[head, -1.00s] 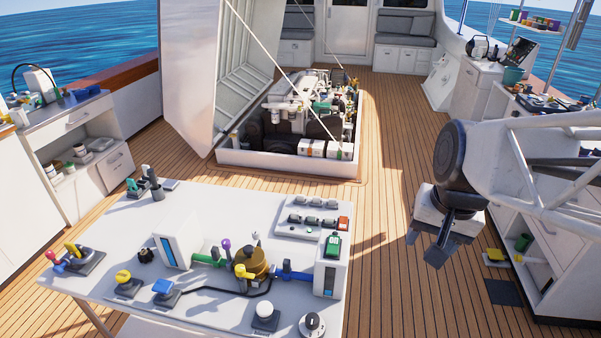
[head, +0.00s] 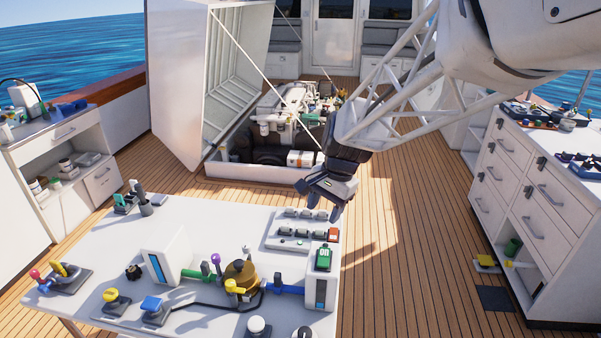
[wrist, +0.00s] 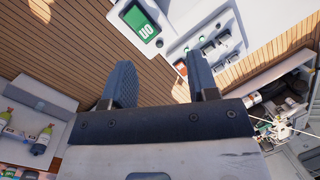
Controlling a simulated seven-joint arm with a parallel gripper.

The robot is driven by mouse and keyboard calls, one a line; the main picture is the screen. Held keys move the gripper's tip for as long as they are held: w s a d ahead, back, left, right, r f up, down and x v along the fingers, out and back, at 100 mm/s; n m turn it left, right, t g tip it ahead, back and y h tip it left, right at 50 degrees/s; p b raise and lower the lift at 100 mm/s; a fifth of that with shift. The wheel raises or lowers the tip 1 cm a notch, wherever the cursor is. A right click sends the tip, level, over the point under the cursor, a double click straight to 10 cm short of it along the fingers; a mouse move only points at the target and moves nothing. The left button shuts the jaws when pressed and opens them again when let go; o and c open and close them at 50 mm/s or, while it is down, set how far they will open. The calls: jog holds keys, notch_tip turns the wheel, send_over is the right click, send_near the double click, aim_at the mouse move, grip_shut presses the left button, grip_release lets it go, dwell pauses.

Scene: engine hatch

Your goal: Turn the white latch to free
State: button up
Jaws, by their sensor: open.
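No part is clearly recognisable as the white latch. White candidates on the white table (head: 205,212) are a round white knob (head: 257,325) on a dark base and a dial (head: 303,333) cut off by the bottom edge in the head view. A small pale tip (head: 246,250) also stands above the brass housing (head: 240,272). My gripper (head: 325,198) is open and empty, in the air beyond the table's far right corner. Both fingers also show in the wrist view (wrist: 163,80), with nothing between them.
A switch panel (head: 290,243) and a white block with a green "on" switch (head: 324,262) stand nearest my gripper. Blue, green, purple and yellow handles surround the brass housing. The open hatch (head: 190,85) and engine (head: 290,115) lie behind. Drawers (head: 530,185) stand right.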

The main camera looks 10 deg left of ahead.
jog(key=w+a+f+m+g, duration=0.1)
jog(key=w+a+f, duration=0.15)
jog(key=a, duration=0.25)
jog(key=w+a+f+m, duration=0.1)
jog(key=w+a+f, duration=0.15)
jog(key=a, duration=0.25)
jog(key=m+g, duration=0.1)
send_near(246, 245)
jog(key=f, duration=0.2)
jog(key=shift+r+y, duration=0.2)
jog(key=shift+y, duration=0.1)
jog(key=shift+f, duration=0.1)
jog(key=shift+x, duration=3.8)
jog(key=shift+s, duration=0.15)
jog(key=c, duration=0.9)
